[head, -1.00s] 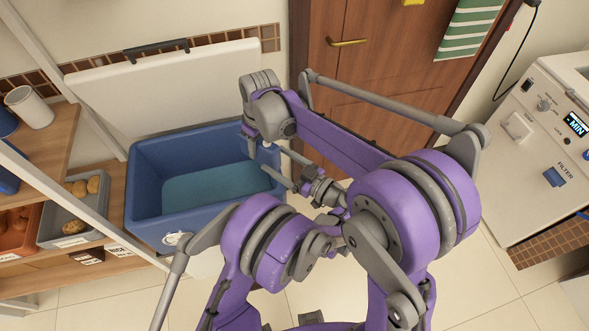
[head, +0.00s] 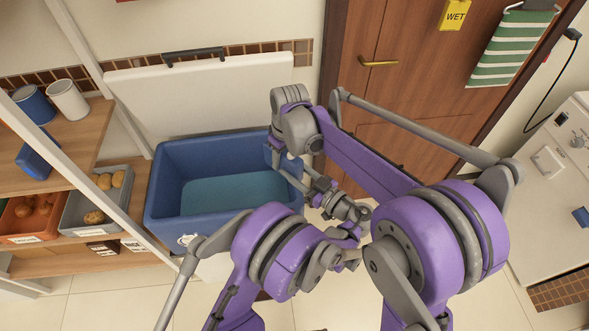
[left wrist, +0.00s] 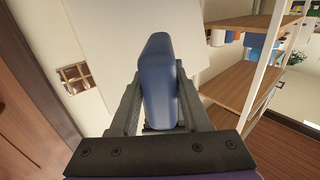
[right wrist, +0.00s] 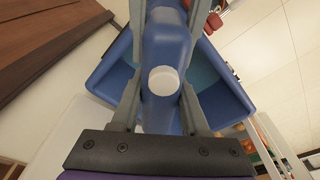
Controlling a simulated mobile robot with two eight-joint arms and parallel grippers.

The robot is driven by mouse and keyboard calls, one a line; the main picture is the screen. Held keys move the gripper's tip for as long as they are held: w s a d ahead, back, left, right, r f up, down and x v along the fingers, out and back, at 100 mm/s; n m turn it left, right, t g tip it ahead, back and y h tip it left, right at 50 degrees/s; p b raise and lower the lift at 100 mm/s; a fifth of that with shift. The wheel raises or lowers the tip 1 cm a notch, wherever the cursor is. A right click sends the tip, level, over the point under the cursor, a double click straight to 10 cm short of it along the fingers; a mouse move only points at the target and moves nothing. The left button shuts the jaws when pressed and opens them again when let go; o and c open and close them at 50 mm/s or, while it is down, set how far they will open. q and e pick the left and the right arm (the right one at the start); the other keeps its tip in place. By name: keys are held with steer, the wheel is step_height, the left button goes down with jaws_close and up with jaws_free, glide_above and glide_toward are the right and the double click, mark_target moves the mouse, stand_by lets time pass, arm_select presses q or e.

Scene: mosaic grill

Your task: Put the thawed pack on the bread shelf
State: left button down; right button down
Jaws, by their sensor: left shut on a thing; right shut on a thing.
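My left gripper (left wrist: 158,72) is shut on a smooth blue pack (left wrist: 158,95), held upright between its fingers. My right gripper (right wrist: 166,20) is shut on a blue pack with a round white cap (right wrist: 163,80), with the open blue tub (right wrist: 232,100) behind it. Another blue pack (head: 38,152) lies on the wooden shelf (head: 75,150) at the left, near two mugs. I cannot tell which pack is thawed.
The blue tub (head: 175,225) stands open with its white lid (head: 205,90) raised against the wall. Below the shelf are a grey bin (head: 75,225) and an orange bin (head: 30,235) with food. A wooden door (head: 400,90) and a white appliance (head: 555,200) are on the right.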

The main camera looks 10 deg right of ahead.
steer(key=shift+c, duration=1.6)
jaws_free()
steer(key=shift+r, duration=0.1)
